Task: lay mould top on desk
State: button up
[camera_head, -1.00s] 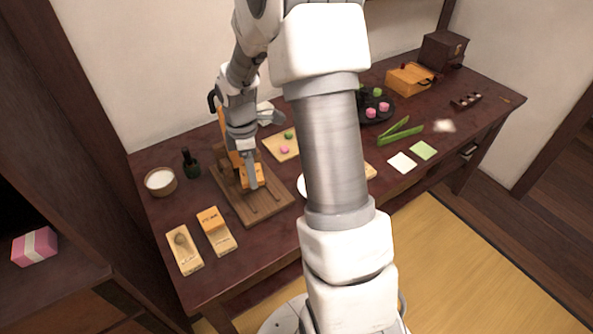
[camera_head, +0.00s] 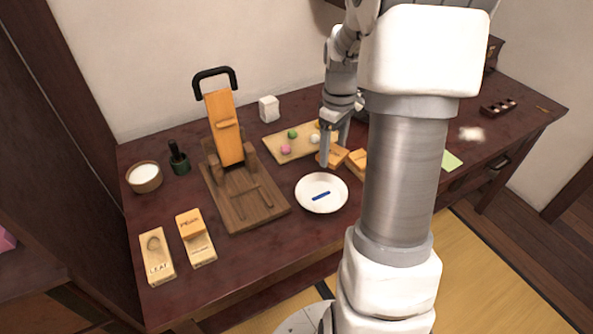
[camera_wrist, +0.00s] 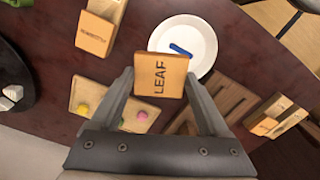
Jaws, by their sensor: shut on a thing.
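My gripper (camera_wrist: 160,80) is shut on a light wooden mould top (camera_wrist: 160,88) marked LEAF, seen in the wrist view. In the head view my gripper (camera_head: 334,148) holds the mould top (camera_head: 328,158) low over the desk (camera_head: 262,252), behind the white plate; whether it touches the desk is not clear. A mould base (camera_head: 157,258) marked LEAF lies at the desk's front left. Beside it is another mould base (camera_head: 202,250) with an orange top (camera_head: 190,223) at its back end.
A white plate (camera_head: 337,204) with a blue strip is close in front. Another wooden mould (camera_head: 357,160) is just right of the held top. A board (camera_head: 277,150) with coloured sweets is behind left. A wooden press (camera_head: 237,205) with a black handle stands left. A bowl (camera_head: 145,178) is far left.

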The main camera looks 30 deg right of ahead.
jog(key=b, duration=0.3)
send_over(293, 173)
notch_tip(293, 173, down, 7)
jog(key=shift+f+b, duration=0.55)
jog(key=shift+f, duration=1.3)
jog(key=shift+f, duration=0.2)
jog(key=o, duration=1.2)
jog(key=shift+r, duration=0.15)
